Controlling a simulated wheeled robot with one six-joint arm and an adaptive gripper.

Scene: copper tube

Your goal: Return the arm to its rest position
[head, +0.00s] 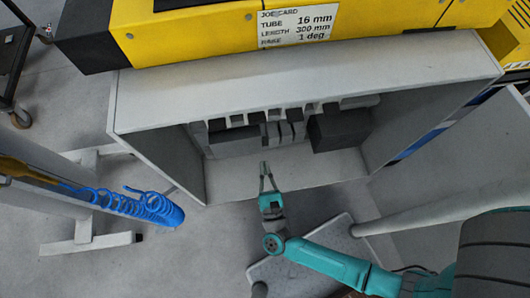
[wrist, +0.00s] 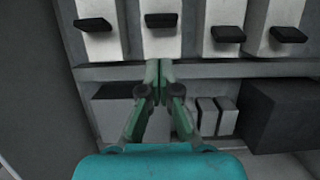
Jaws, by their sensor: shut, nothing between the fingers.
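My gripper (head: 265,170) is at the end of my teal arm (head: 325,258), in front of the open cabinet's lower shelf in the head view. The arm reaches out from the lower right. In the wrist view my gripper (wrist: 158,68) has its fingertips together with nothing between them. The fingers overlap the shelf edge in that view; I cannot tell whether they touch it. No copper tube shows in either view.
The grey cabinet (head: 300,68) holds dark boxes (head: 340,130) and several grey blocks. A blue coiled hose (head: 110,203) is at left. A pale bar (head: 440,210) runs at right. Grey floor lies between.

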